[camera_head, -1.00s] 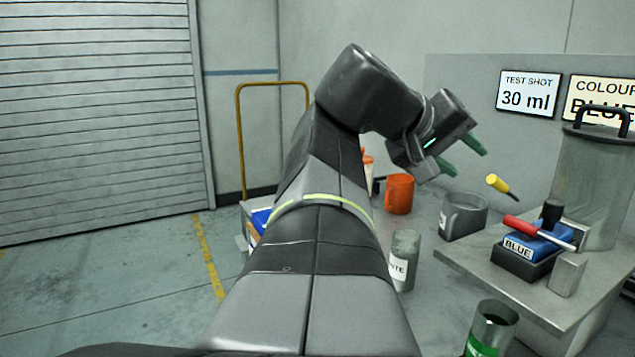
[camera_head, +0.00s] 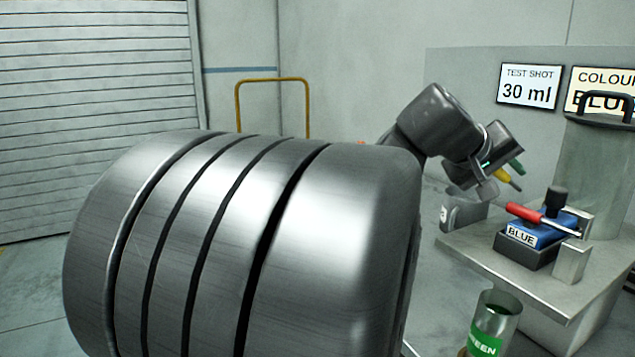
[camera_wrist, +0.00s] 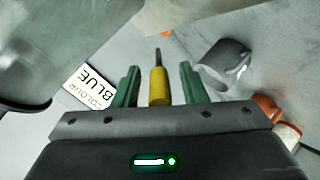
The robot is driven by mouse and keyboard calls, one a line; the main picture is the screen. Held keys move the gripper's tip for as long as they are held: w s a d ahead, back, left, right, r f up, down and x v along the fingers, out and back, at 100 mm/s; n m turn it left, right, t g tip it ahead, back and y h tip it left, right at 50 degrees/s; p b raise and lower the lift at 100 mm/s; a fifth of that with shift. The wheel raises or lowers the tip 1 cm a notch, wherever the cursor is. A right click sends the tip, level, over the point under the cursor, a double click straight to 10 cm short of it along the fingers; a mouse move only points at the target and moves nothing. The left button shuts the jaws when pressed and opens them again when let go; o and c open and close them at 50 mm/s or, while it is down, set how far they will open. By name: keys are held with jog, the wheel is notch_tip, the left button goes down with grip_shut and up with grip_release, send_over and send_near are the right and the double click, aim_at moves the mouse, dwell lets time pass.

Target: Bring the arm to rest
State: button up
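My gripper (camera_wrist: 159,68) is open, its two green fingers well apart. It also shows in the head view (camera_head: 505,174), at the upper right, raised near the bench and its back panel. A yellow-handled tool with a thin dark shaft (camera_wrist: 158,87) appears between the fingers in the wrist view, with a gap on each side of it. The same yellow tool (camera_head: 503,175) is partly behind the gripper in the head view. My arm's large grey link fills the middle of the head view and hides much of the floor.
A grey jug (camera_head: 462,212) stands at left. A green-labelled can (camera_head: 490,325) is in front. A yellow rail (camera_head: 272,80) stands behind.

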jog(key=shift+s+r+p, duration=0.1)
jog(key=shift+r+p, duration=0.3)
jog(key=shift+r, duration=0.15)
jog(key=y+p, duration=0.1)
jog(key=p, duration=0.2)
jog(key=shift+d+r+g, duration=0.1)
jog(key=shift+d+g, duration=0.05)
jog(key=shift+g, duration=0.15)
jog(key=shift+p, duration=0.45)
